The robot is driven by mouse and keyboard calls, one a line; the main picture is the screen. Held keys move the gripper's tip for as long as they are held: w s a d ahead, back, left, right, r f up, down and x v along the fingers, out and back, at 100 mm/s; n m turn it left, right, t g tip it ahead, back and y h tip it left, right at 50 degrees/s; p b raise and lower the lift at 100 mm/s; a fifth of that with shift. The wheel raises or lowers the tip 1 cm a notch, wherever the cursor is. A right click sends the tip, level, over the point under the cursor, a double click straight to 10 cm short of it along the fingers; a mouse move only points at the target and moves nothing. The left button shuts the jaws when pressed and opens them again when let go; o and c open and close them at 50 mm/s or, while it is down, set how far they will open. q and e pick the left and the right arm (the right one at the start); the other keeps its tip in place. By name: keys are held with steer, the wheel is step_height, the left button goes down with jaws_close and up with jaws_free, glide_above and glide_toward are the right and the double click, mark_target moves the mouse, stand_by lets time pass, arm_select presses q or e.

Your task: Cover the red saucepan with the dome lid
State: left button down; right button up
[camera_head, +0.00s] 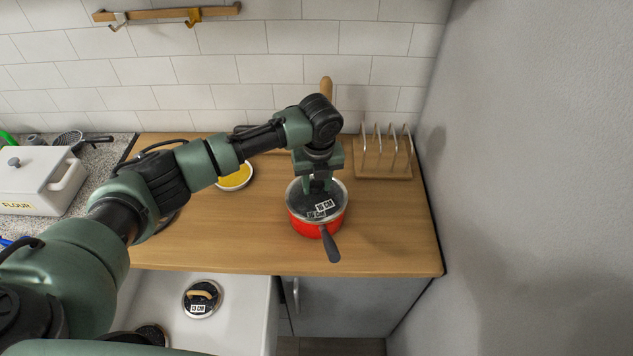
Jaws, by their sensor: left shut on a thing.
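The red saucepan (306,228) stands on the wooden counter, its dark handle (330,245) pointing toward the front. The dome lid (326,204), see-through with a steel rim and a white size label, is over the saucepan's mouth. It looks level and at the rim; I cannot tell whether it fully rests there. My left gripper (318,185) points down from above and is shut on the lid's top; its fingers hide the knob. My right gripper is not in view.
A toast rack (384,168) stands right of the saucepan near the wall. A yellow-filled bowl (235,178) is partly behind my left arm. Another lid (202,298) with a wooden handle lies in the white sink. A flour box (35,185) stands far left. The counter's right front is clear.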

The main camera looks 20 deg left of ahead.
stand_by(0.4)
arm_select(q)
steer(key=c, duration=0.8)
jaws_free()
steer(key=shift+c, duration=0.2)
steer(key=shift+r, duration=0.2)
steer(key=r, duration=0.2)
steer(key=r+b, duration=0.1)
steer(key=r, duration=0.1)
steer(key=r+b, duration=0.1)
steer(key=r, duration=0.1)
steer(key=shift+s+d+r, duration=0.1)
steer(key=shift+s+d, duration=0.1)
steer(key=shift+s, duration=0.15)
steer(key=shift+s+r, duration=0.1)
steer(key=shift+r, duration=0.4)
